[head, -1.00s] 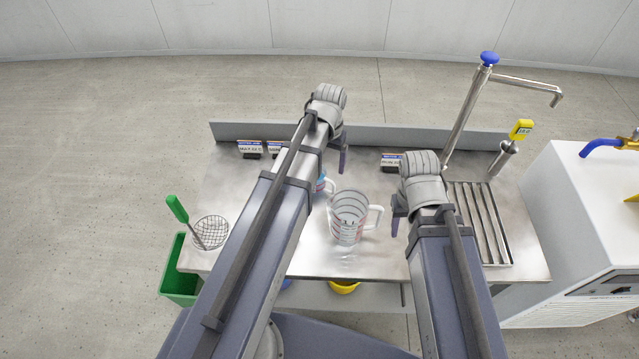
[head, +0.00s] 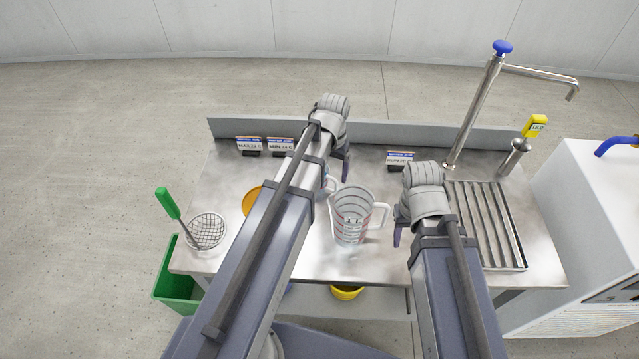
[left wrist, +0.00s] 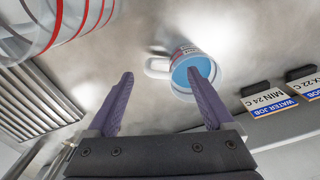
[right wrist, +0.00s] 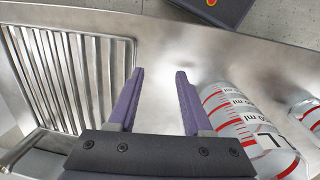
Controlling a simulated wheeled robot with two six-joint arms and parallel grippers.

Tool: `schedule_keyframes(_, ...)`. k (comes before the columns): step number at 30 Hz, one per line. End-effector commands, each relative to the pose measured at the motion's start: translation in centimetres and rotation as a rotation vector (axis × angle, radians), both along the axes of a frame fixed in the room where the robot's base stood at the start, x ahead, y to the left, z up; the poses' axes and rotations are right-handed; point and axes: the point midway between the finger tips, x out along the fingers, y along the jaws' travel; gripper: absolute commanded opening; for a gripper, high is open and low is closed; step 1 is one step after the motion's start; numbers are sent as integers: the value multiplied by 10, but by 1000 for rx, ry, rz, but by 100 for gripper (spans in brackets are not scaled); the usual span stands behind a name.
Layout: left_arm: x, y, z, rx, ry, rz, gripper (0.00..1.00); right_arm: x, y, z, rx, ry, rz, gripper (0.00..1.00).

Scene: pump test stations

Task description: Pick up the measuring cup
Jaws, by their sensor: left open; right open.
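The clear measuring cup (head: 352,214) with red and dark markings and a handle on its right side stands upright on the steel table. It also shows at the upper left of the left wrist view (left wrist: 52,28) and at the right of the right wrist view (right wrist: 252,130). My left gripper (head: 345,165) is open and empty above the table, behind the cup; a smaller cup with blue contents (left wrist: 190,72) is near its fingertips (left wrist: 168,78). My right gripper (head: 399,222) is open and empty, just right of the cup's handle; its fingers (right wrist: 160,75) are apart from the cup.
A steel drain grate (head: 487,225) and a tall tap (head: 478,105) are at the right. A wire strainer with a green handle (head: 205,231) lies at the left. Sign cards (head: 401,161) stand along the back. An orange item (head: 251,199) is partly behind my left arm.

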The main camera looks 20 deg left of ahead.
Motion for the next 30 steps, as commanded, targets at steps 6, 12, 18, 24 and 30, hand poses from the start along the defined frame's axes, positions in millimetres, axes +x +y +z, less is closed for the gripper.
schedule_keyframes(6,1,-1,-9,0,0,0,86,0,0,-9,0,0,0,50)
schedule_keyframes(12,4,-4,-33,0,0,0,86,0,0,-33,0,0,0,50)
schedule_keyframes(18,4,-5,-52,0,0,0,86,0,0,-52,0,0,0,50)
schedule_keyframes(24,4,-5,-51,0,0,0,86,0,0,-51,0,0,0,50)
schedule_keyframes(30,4,-5,-51,0,0,0,71,0,0,-51,0,0,0,50)
